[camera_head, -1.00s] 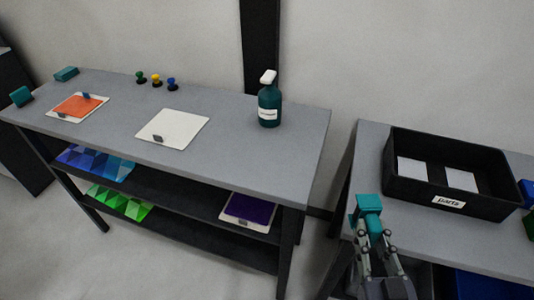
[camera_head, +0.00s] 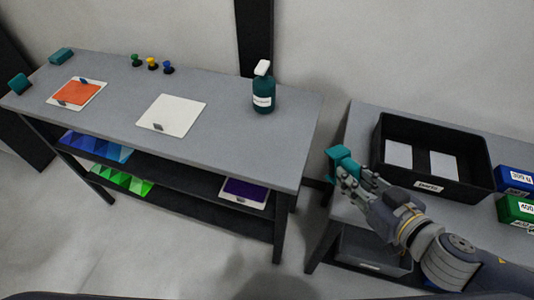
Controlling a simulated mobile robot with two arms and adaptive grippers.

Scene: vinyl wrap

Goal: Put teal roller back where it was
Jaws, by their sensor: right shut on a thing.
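The teal roller (camera_head: 342,155) is a small teal block-like piece at the tip of my right gripper (camera_head: 347,172). Two other teal pieces lie at the far left of the long table: a block (camera_head: 19,84) and a flatter one (camera_head: 61,56). My left gripper does not show.
The long grey table (camera_head: 225,132) holds an orange sheet panel (camera_head: 75,94), a white panel (camera_head: 171,115), several coloured knobs (camera_head: 152,63) and a teal spray bottle (camera_head: 263,92). A black bin (camera_head: 478,187) and blue (camera_head: 515,181) and green (camera_head: 516,211) boxes stand on the right table.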

